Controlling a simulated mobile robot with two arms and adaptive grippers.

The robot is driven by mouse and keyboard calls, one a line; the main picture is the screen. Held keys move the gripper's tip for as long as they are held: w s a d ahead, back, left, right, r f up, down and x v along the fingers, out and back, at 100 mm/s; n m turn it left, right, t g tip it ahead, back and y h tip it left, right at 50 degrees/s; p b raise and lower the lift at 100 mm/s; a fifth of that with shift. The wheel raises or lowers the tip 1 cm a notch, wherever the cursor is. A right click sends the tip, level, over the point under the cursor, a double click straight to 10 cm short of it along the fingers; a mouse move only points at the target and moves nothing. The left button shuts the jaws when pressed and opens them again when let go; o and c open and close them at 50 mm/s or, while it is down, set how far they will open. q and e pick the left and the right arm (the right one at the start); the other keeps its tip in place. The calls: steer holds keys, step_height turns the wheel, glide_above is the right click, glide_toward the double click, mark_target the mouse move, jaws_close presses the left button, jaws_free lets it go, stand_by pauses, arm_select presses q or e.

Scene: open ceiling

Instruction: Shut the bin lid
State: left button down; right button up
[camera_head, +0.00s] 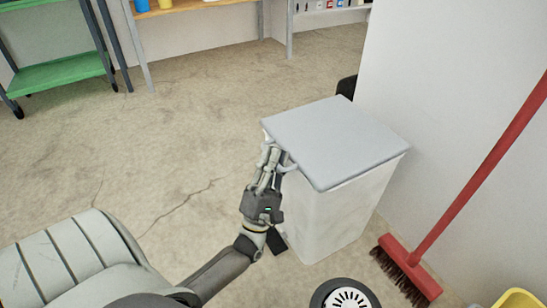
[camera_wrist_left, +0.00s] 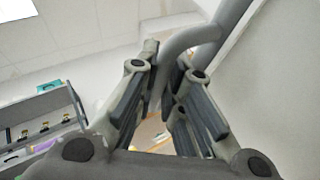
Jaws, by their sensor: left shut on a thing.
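The bin (camera_head: 335,208) is a pale, tapered box standing on the floor beside the wall. Its flat grey lid (camera_head: 335,138) lies across the top, about level; I cannot tell whether a thin gap is left under it. A grey curved handle (camera_head: 290,167) sits at the lid's left edge. My left gripper (camera_head: 271,158) is at that edge, shut on the handle. In the left wrist view, the handle (camera_wrist_left: 190,38) passes between the fingers of the gripper (camera_wrist_left: 165,65). The fingers partly hide the handle. My right gripper is not in view.
A red broom (camera_head: 410,262) leans right of the bin. A yellow container (camera_head: 518,299) shows at the bottom right corner. A green shelf cart (camera_head: 60,75) and a wooden table (camera_head: 190,7) stand at the back. The floor left of the bin is clear.

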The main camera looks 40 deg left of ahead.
arm_select(q)
steer(key=c, duration=1.8)
jaws_free()
steer(key=shift+f, duration=0.45)
steer(key=shift+r, duration=0.1)
steer(key=v, duration=0.7)
steer(key=shift+s+d+f, duration=0.1)
steer(key=shift+s+f, duration=0.1)
